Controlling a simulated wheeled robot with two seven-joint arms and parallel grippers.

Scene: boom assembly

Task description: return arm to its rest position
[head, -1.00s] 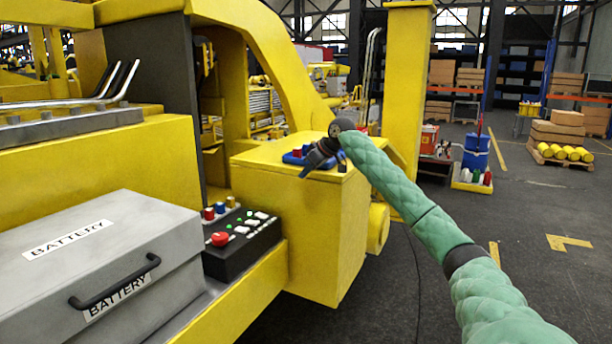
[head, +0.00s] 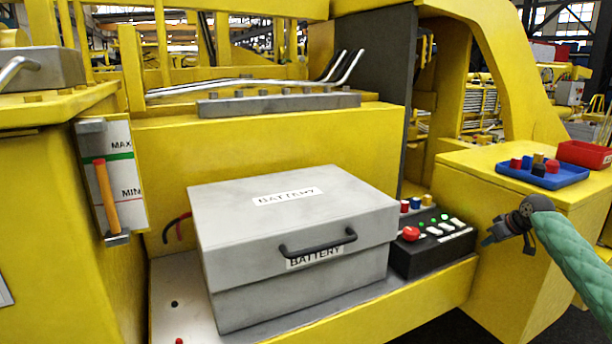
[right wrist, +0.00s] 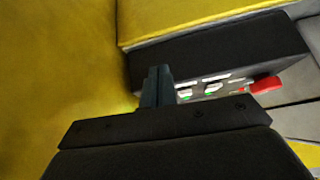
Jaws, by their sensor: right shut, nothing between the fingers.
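My right arm (head: 572,258), in a green quilted sleeve, comes in from the right edge of the head view. Its dark right gripper (head: 487,241) is shut and empty. It hangs in front of the yellow block, just right of the black control box (head: 432,250). In the right wrist view the closed fingers (right wrist: 157,85) stand together in front of the control box (right wrist: 215,55), with its lit switches and red button (right wrist: 266,85) beyond; I cannot tell the gap. My left gripper is not in view.
A grey battery case (head: 295,215) with a black handle sits left of the control box. A blue tray (head: 543,176) of coloured parts and a red bin (head: 585,154) stand on the yellow block (head: 500,280). A level gauge (head: 113,180) is at left.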

